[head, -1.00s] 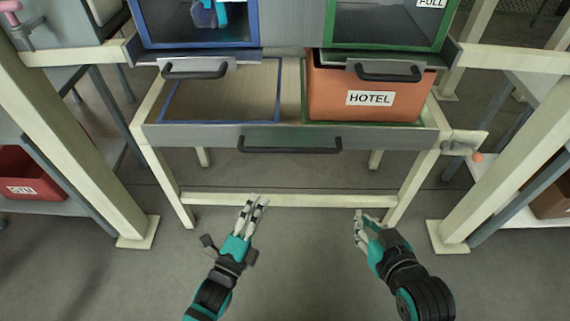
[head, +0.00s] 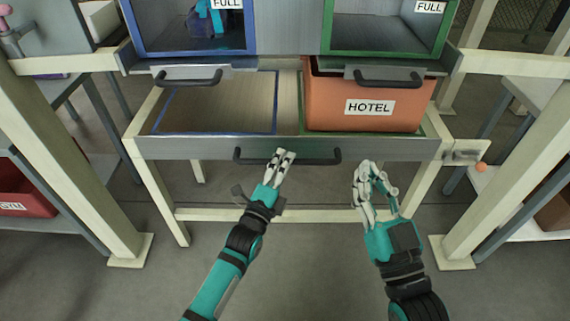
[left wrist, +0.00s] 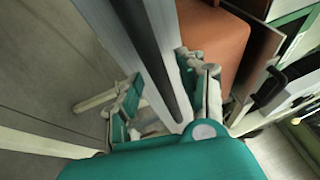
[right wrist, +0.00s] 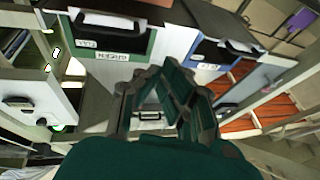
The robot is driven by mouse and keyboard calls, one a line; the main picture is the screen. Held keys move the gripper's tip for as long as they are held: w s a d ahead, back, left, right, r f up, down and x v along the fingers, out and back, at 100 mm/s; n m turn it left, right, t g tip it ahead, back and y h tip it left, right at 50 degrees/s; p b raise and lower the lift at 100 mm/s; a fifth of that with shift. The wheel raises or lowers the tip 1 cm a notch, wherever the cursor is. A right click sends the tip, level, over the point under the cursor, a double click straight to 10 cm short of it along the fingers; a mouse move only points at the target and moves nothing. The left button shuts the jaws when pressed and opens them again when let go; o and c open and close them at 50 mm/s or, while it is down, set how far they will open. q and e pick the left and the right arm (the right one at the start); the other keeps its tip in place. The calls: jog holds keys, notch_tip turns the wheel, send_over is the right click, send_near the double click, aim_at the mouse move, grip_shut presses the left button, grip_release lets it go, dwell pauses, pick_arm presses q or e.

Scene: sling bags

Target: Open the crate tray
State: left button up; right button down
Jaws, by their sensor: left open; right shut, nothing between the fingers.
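The crate tray (head: 205,148) is a wide grey-fronted drawer with a long black handle (head: 240,155) across its front. It stands pulled out, showing an empty wooden bay (head: 218,105) outlined in blue on the left and an orange HOTEL crate (head: 330,92) on the right. My left gripper (head: 284,154) is open at the middle of the handle. In the left wrist view, the dark handle bar (left wrist: 150,45) runs between its fingers; contact is unclear. My right gripper (head: 372,168) is shut and empty, below and in front of the tray's right part.
Above the tray are a blue-framed bin (head: 190,52) and a green-framed bin (head: 385,52), each with a black handle below. Pale frame posts (head: 62,155) stand at both sides. A red bin (head: 22,190) sits at far left. The floor in front is clear.

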pick_arm(q)
jog(key=shift+w+d+r, duration=0.15)
jog(key=shift+w+d, duration=0.1)
jog(key=shift+w, duration=0.3)
grip_shut()
